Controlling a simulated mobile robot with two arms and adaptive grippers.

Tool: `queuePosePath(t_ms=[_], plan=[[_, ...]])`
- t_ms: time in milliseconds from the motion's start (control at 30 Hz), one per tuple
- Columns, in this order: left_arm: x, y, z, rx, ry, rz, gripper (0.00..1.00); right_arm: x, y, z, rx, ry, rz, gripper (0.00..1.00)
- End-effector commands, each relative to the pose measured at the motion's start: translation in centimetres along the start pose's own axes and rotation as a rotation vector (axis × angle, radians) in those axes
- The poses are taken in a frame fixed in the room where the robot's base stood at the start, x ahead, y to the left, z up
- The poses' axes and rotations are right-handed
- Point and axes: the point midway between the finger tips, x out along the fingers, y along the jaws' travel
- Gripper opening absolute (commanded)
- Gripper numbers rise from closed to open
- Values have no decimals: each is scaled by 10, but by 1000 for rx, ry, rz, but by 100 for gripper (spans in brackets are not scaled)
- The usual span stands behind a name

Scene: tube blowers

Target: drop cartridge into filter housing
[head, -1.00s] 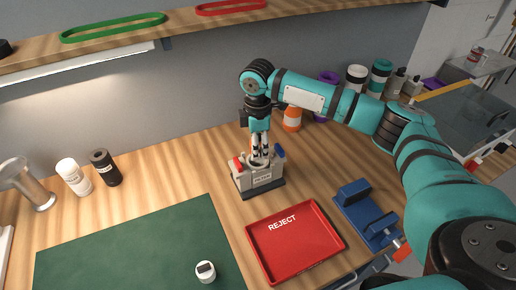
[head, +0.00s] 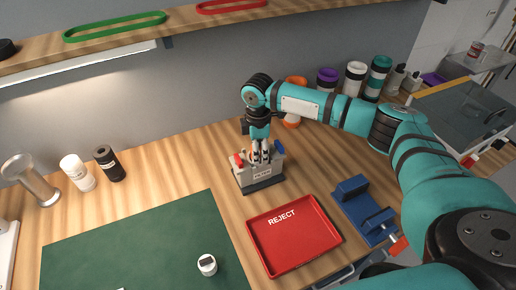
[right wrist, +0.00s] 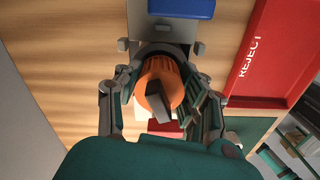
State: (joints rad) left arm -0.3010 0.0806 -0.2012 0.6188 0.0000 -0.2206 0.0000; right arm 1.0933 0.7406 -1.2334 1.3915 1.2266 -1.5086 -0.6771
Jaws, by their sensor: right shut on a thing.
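The filter housing (head: 262,174) is a grey block on a dark base, with a red part and a blue part at its top, standing on the wooden bench. My right gripper (head: 260,154) points down right over it. In the right wrist view the gripper (right wrist: 162,97) is shut on an orange ribbed cartridge (right wrist: 152,72) with a dark grey tab. The cartridge overlaps the grey housing (right wrist: 180,30) there. How deep it sits in the opening is hidden by the fingers. My left gripper is not in view.
A red REJECT tray (head: 320,250) lies in front of the housing, with a blue fixture (head: 352,190) to its right. A green mat (head: 130,250) bears a small white part (head: 207,265). Several bottles and rolls stand at the back right. Bare bench lies left of the housing.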

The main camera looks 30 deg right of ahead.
Motion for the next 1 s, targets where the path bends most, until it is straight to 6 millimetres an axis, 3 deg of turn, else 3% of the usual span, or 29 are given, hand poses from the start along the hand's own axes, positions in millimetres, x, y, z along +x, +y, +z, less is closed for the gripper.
queuePosePath(t_ms=[167,200,367,1000], plan=[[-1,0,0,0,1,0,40,6,-1,0,0,-1,-2,7],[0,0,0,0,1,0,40,7,-1,0,0,-1,-3,41],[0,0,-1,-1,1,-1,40,8,-2,0,-1,-3,-5,62],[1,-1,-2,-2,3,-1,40,4,-1,0,-1,-3,-3,63]])
